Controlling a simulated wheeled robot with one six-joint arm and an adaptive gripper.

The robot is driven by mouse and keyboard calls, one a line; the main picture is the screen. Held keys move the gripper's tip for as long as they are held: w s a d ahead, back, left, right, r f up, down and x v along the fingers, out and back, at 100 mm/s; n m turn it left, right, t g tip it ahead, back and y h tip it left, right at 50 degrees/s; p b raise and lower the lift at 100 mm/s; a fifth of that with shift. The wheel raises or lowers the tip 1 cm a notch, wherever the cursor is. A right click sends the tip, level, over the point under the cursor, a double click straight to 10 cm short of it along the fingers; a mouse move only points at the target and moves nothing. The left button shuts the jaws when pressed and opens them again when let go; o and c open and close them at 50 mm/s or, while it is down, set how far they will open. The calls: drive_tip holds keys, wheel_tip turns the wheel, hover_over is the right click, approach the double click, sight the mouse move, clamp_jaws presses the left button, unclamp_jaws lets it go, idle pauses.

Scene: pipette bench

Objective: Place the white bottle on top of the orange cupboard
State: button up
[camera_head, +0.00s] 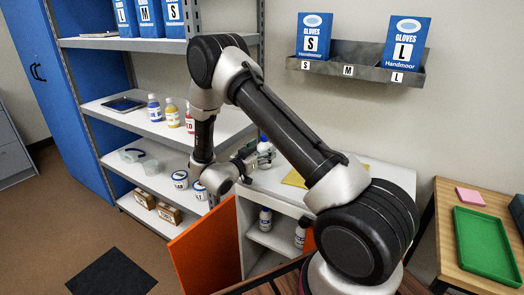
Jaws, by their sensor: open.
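The cupboard (385,174) has a white body and top, and its orange door (207,252) hangs open. A white bottle (264,147) with a dark blue label appears upright at the left back of the cupboard top. My gripper (250,162) is open at the left edge of the top, just beside this bottle in the picture. My arm and gripper partly cover this area, and I cannot tell whether the fingers touch the bottle.
A yellow sheet (293,179) lies on the cupboard top, partly behind my arm. A grey shelf rack (125,118) with bottles, tubs and boxes stands at left. A glove-box holder (345,68) hangs on the wall. A wooden table with a green tray (484,243) stands at right.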

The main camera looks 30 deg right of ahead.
drive_tip(key=shift+s+a+r, duration=0.1)
drive_tip(key=shift+a+r, duration=0.05)
drive_tip(key=shift+a, duration=0.05)
drive_tip(key=v, duration=1.1)
drive_tip(key=w+a+r+n+t+y, duration=0.2)
drive_tip(key=w+r+n+t+y, duration=0.15)
drive_tip(key=w+r+y, duration=0.7)
drive_tip(key=s+r+n+y, duration=0.4)
drive_tip(key=s+r+y, duration=0.35)
drive_tip(key=r, duration=0.35)
drive_tip(key=s+d+r+n+g+h, duration=0.1)
drive_tip(key=s+d+g, duration=0.3)
drive_tip(key=s, duration=1.2)
drive_tip(key=s+d+r+n+g+h, duration=0.1)
drive_tip(key=s+d+n+g, duration=0.2)
drive_tip(key=s, duration=1.4)
drive_tip(key=d+g, duration=0.1)
drive_tip(key=d, duration=0.2)
drive_tip(key=shift+d+n, duration=0.2)
drive_tip(key=shift+n, duration=0.15)
